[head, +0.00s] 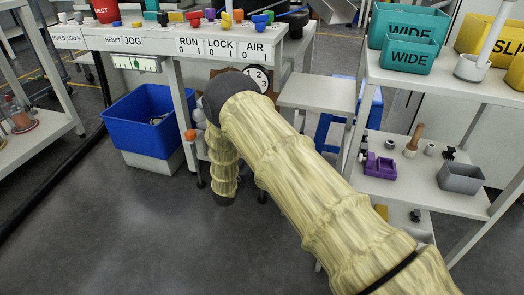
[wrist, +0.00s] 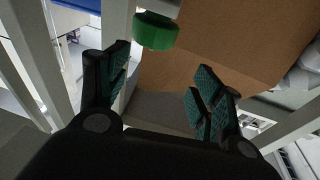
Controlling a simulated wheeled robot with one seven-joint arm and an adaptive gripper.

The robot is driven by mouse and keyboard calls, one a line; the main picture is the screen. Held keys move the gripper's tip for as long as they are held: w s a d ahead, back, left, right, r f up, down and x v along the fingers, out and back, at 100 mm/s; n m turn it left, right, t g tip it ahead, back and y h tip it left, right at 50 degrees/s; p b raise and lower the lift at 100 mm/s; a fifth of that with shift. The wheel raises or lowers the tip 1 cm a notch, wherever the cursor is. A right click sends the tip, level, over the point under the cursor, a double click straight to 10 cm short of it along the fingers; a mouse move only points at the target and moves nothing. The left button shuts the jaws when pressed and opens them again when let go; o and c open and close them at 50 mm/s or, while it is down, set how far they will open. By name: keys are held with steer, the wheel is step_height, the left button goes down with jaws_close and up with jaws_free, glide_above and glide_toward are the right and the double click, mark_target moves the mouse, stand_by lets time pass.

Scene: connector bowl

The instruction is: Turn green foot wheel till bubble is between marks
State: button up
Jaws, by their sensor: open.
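The green foot wheel (wrist: 155,31) shows at the top of the wrist view, in front of a brown panel. My gripper (wrist: 162,65) is open, with a dark, teal-padded finger on each side. The wheel lies beyond the fingertips, roughly between them in the picture, apart from both pads. In the head view my arm bends down beside the bench, and the wheel cannot be made out there. A pale strip with a green window (head: 134,63) hangs under the bench's front left edge and looks like the level. Its bubble and marks are too small to read.
An orange knob (head: 190,134) sits on a bench leg. A brown panel (wrist: 220,40) fills the wrist view's upper right. Pale frame bars (wrist: 118,22) stand close to the left finger. A shelf (head: 425,185) stands right.

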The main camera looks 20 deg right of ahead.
steer(key=s+a+f+m+g+h+b, duration=0.2)
steer(key=a+m+g, duration=0.15)
steer(key=g, duration=0.25)
steer(key=b+x, duration=0.4)
steer(key=x, duration=0.4)
steer(key=shift+w+d, duration=0.25)
steer(key=shift+w, duration=0.05)
steer(key=shift+w+d+r, duration=0.15)
steer(key=shift+w+d, duration=0.25)
steer(key=shift+d, duration=0.2)
steer(key=c, duration=1)
